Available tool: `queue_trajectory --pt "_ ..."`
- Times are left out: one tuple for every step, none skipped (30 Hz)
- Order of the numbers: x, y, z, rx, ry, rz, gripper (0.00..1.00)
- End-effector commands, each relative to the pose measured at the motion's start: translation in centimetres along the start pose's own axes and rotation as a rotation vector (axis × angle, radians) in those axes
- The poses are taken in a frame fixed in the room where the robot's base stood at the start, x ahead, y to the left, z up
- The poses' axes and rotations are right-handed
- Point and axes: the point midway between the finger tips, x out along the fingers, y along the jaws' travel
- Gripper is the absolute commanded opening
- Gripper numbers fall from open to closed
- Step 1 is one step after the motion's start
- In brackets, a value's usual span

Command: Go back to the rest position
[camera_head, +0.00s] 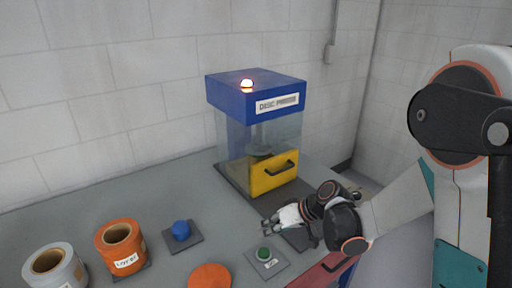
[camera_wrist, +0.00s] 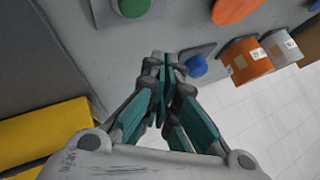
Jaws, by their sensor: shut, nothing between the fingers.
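My gripper (camera_head: 268,225) is above the grey table, just beyond the green button and in front of the disc press. In the wrist view my gripper (camera_wrist: 165,62) has its fingertips together with nothing between them. The green button (camera_head: 264,254) sits on a small grey plate. It also shows at the top of the wrist view (camera_wrist: 133,6). The fingertips look apart from the button.
The blue disc press (camera_head: 230,96), with a glowing lamp on top and a yellow drawer (camera_head: 272,176), stands at the back. A blue button (camera_head: 181,230), an orange roll (camera_head: 121,250), a grey roll (camera_head: 60,275) and an orange disc (camera_head: 210,277) are left of my gripper.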

Motion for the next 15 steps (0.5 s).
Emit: queue_trajectory --pt "-0.5 -0.2 0.0 0.004 -0.001 0.01 0.0" --pt "-0.8 -0.3 0.0 0.007 -0.001 0.019 0.0" --pt "-1.5 -0.6 -0.1 0.013 -0.002 0.033 0.0" --pt "-2.0 -0.8 0.0 0.018 -0.003 0.047 0.0" --pt "-2.7 -1.0 0.0 0.025 -0.004 0.062 0.0" --pt "-3.6 -1.2 0.0 0.033 -0.004 0.086 0.0" --pt "-4.3 -1.5 0.1 0.04 -0.004 0.104 0.0" --pt "-5.1 -1.7 0.2 0.048 -0.005 0.124 0.0" --pt "-6.1 -2.0 0.4 0.056 -0.004 0.15 0.0" --pt "-6.8 -2.2 0.5 0.064 -0.002 0.169 0.0" --pt "-7.5 -2.5 0.7 0.069 -0.002 0.188 0.0" --pt "-8.5 -2.8 0.9 0.079 0.0 0.213 0.0" --pt "-9.2 -3.0 1.1 0.084 0.002 0.232 0.0" --pt "-9.9 -3.2 1.3 0.09 0.003 0.251 0.0" --pt "-10.9 -3.5 1.7 0.098 0.006 0.275 0.0"
